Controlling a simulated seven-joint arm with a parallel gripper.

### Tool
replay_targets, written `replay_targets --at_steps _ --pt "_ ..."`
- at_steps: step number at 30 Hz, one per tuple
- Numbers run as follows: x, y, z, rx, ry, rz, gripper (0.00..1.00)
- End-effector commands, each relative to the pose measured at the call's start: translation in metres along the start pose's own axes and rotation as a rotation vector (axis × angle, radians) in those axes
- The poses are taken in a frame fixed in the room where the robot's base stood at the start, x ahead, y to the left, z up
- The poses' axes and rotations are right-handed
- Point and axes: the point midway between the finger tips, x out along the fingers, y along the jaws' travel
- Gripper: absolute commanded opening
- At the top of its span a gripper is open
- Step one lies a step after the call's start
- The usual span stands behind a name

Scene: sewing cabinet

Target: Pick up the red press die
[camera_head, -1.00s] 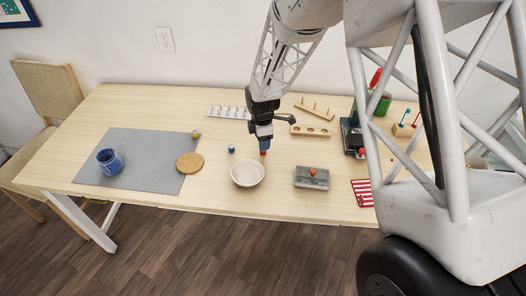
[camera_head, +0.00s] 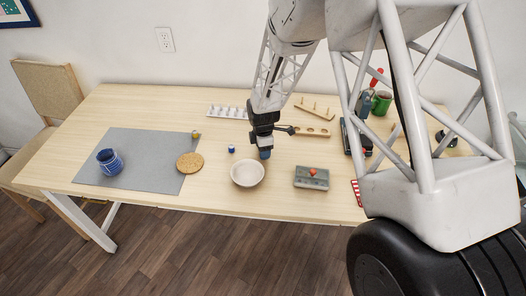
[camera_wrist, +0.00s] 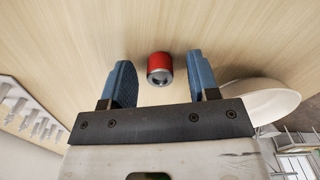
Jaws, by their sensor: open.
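The red press die (camera_wrist: 160,66) is a small red cylinder with a metallic end, on the wooden table in the wrist view. My gripper (camera_wrist: 158,84) is open, its two blue fingers on either side of the die. In the head view my gripper (camera_head: 265,154) is low over the table behind the white bowl, and the die is hidden there.
The white bowl (camera_head: 247,173) stands close by; in the wrist view its rim (camera_wrist: 275,98) is just right of the right finger. A small blue piece (camera_head: 231,149) stands left of my gripper. A grey block with a red knob (camera_head: 311,177) sits to the right. A white rack (camera_head: 228,112) lies behind.

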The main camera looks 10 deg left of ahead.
Motion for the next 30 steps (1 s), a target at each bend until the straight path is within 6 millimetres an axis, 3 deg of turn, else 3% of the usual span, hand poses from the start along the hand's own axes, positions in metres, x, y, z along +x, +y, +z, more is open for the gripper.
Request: replay_targets --at_steps 5,15,30 --pt "0.0000 0.0000 0.0000 0.000 0.000 0.000 0.53" --pt "-0.0001 0.0000 0.0000 0.000 0.000 0.000 0.01" --pt "-0.0075 0.0002 0.0000 0.000 0.000 0.001 0.00"
